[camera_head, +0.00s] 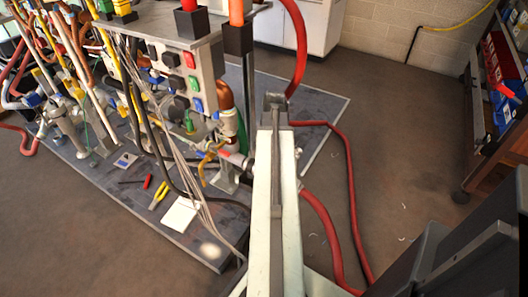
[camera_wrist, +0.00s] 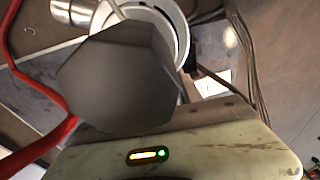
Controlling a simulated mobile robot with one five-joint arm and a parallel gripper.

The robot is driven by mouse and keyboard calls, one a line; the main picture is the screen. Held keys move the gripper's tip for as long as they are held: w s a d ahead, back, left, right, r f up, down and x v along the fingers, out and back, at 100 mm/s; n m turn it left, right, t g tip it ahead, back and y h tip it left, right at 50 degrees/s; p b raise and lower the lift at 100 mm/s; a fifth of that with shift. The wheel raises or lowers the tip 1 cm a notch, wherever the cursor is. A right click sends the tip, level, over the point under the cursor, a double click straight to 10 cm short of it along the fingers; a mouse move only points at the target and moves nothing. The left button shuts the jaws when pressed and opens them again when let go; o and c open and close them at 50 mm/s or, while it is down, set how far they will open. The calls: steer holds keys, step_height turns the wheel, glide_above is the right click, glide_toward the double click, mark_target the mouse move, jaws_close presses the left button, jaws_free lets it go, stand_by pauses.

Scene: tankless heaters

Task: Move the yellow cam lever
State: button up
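A yellow lever (camera_head: 207,162), which I take to be the cam lever, hangs by the pipe fittings low on the heater stand in the head view. It lies left of my pale arm, beside a silver fitting. My gripper (camera_wrist: 118,78) shows in the wrist view as a dark, blocky shape close to the camera. Behind it is a white and grey round pipe end (camera_wrist: 165,22). The gripper's fingertips cannot be made out, and in the head view my arm hides them. I cannot pick out the yellow lever in the wrist view.
Red hoses (camera_head: 348,190) run over the floor right of my arm. The grey base plate (camera_head: 130,205) carries yellow-handled pliers (camera_head: 158,195) and a white sheet (camera_head: 180,215). A panel with coloured switches (camera_head: 183,80) stands above. A wheeled rack (camera_head: 478,110) is at right.

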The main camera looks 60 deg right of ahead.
steer(key=shift+r, duration=0.15)
step_height(320, 180, up, 8)
steer(key=s+p, duration=0.1)
steer(key=p, duration=0.6)
steer(key=shift+f+p, duration=0.25)
steer(key=shift+p, duration=0.15)
steer(key=shift+w+d+f+g+b, duration=0.1)
steer(key=shift+w+f+g+b, duration=0.35)
steer(key=shift+w+g, duration=0.35)
steer(key=shift+s, duration=0.15)
step_height(320, 180, down, 8)
steer(key=b, duration=0.7)
steer(key=shift+b, duration=0.35)
steer(key=shift+r, duration=0.1)
